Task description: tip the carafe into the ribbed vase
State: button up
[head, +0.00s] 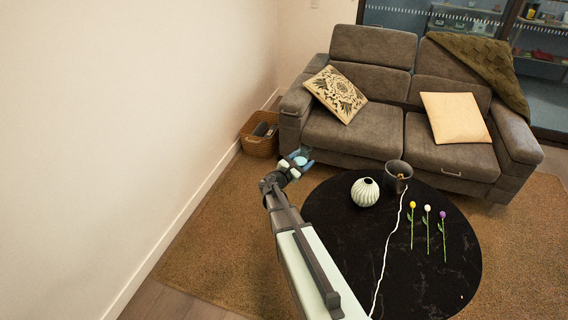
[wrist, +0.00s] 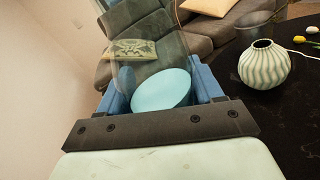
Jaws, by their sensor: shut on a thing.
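My gripper (head: 299,160) is shut on the carafe (head: 302,160), left of the round black table and in front of the sofa. In the wrist view my gripper (wrist: 163,88) has its blue fingers on either side of the carafe (wrist: 163,91). The carafe looks clear, with a pale blue disc between the fingers; whether this is liquid or its base I cannot tell. The ribbed vase (head: 365,192) is pale, round and narrow-necked, upright on the table to the right of my gripper. It also shows at the right of the wrist view (wrist: 265,66), apart from the carafe.
A dark see-through pot (head: 398,172) stands on the black table (head: 340,245) just behind the vase. A white cord (head: 388,240) crosses the table. Three tulips (head: 427,228) lie to its right. The grey sofa (head: 360,130) is behind; a wicker basket (head: 258,145) stands at the left wall.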

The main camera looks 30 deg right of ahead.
jog(key=s+d+f+m+g, duration=0.1)
jog(key=d+f, duration=0.2)
jog(key=d, duration=0.6)
jog(key=s+d+f+g, duration=0.1)
jog(key=d+f, duration=0.3)
jog(key=d, duration=0.6)
jog(key=s+d+f+m+g+h, duration=0.1)
jog(key=d+f, duration=0.3)
jog(key=d, duration=0.5)
jog(key=shift+s+d+m, duration=0.3)
jog(key=shift+s+d, duration=0.05)
jog(key=shift+s, duration=0.35)
jog(key=shift+f, duration=0.15)
jog(key=shift+w+a+f+m, duration=0.25)
jog(key=shift+w+f+m, duration=0.5)
jog(key=shift+m, duration=0.45)
jog(key=shift+w+a+r+m, duration=0.15)
jog(key=shift+w+m, duration=0.5)
jog(key=shift+m, duration=0.55)
